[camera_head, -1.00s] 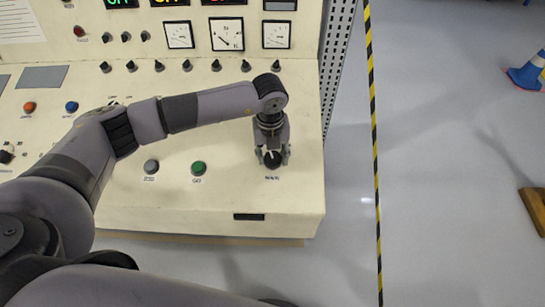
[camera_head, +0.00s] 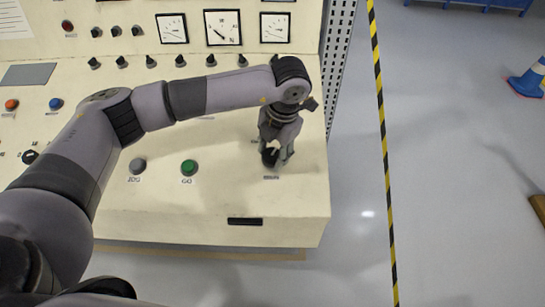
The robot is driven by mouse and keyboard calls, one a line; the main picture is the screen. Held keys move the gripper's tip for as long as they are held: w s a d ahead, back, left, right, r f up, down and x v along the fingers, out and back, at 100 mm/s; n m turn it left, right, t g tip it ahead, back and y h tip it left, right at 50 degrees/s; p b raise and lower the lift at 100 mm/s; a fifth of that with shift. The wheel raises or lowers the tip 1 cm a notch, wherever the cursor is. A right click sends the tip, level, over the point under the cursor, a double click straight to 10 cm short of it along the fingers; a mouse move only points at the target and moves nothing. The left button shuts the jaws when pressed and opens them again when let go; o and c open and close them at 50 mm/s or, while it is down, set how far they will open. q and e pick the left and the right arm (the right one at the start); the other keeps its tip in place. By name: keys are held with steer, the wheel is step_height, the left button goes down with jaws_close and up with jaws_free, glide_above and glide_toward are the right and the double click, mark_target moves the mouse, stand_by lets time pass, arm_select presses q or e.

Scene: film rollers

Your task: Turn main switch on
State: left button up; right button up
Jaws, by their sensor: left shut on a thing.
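The main switch (camera_head: 270,157) is a black rotary knob near the right front of the cream control panel (camera_head: 215,205). My left gripper (camera_head: 275,160) reaches down over the panel from above and is shut on the knob, with its fingers on both sides of it. The gripper is tilted and turned. The knob is partly hidden by the fingers, and the label below it is too small to read. My right gripper is not in view.
A green button (camera_head: 189,167) and a grey button (camera_head: 138,166) are left of the switch. Small black knobs and white gauges (camera_head: 222,27) line the panel's back. A yellow-black floor stripe (camera_head: 384,150) and a blue cone (camera_head: 528,80) are to the right, with clear floor between.

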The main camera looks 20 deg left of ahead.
arm_select(q)
steer(key=shift+m+b, duration=0.5)
steer(key=shift+m, duration=0.2)
steer(key=o, duration=1.1)
steer(key=shift+o, duration=0.2)
step_height(320, 180, up, 12)
steer(key=d, duration=0.2)
steer(key=shift+s, duration=0.25)
steer(key=shift+d+f, duration=0.1)
steer(key=shift+f, duration=0.05)
